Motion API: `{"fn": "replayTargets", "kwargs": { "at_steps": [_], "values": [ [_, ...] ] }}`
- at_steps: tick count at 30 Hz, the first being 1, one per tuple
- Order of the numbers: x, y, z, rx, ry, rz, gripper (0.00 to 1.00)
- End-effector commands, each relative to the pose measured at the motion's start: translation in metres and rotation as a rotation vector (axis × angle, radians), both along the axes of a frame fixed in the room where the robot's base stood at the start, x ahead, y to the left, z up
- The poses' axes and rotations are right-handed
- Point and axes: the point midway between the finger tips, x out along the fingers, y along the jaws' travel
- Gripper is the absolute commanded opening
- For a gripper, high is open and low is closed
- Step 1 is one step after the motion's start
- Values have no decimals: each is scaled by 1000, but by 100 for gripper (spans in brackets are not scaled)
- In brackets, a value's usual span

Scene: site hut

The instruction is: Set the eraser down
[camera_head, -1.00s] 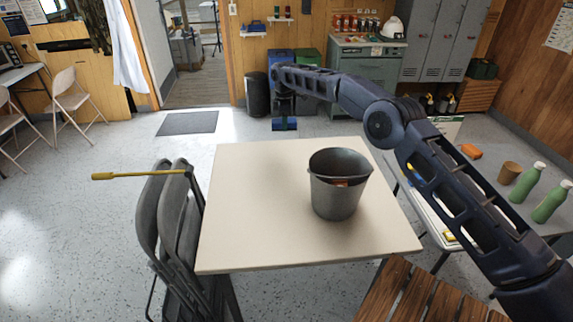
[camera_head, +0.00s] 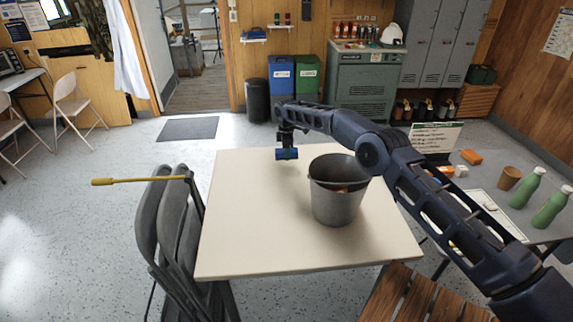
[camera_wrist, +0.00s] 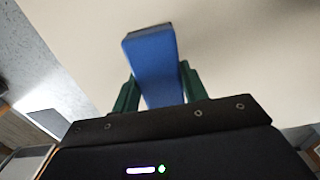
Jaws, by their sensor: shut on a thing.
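The eraser (camera_head: 287,154) is a blue block with a dark edge. My gripper (camera_head: 286,147) is shut on it and holds it over the far part of the cream table (camera_head: 245,210), left of the bucket. In the wrist view the eraser (camera_wrist: 152,66) sits between the green fingers of my gripper (camera_wrist: 157,90), with the pale tabletop beyond it. I cannot tell exactly how high the eraser is above the table.
A grey metal bucket (camera_head: 336,204) with something orange inside stands on the table, right of the eraser. The table's left half is clear.

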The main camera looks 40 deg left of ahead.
Motion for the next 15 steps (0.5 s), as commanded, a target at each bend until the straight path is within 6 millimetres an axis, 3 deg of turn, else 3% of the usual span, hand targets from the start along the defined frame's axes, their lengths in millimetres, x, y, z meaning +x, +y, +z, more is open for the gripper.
{"fn": "replayTargets", "kwargs": {
  "at_steps": [3,11,15],
  "values": [
    [0,0,-16,0,0,0,21],
    [0,0,-32,-1,1,0,21],
    [-1,0,-50,-1,1,1,21]
  ]
}}
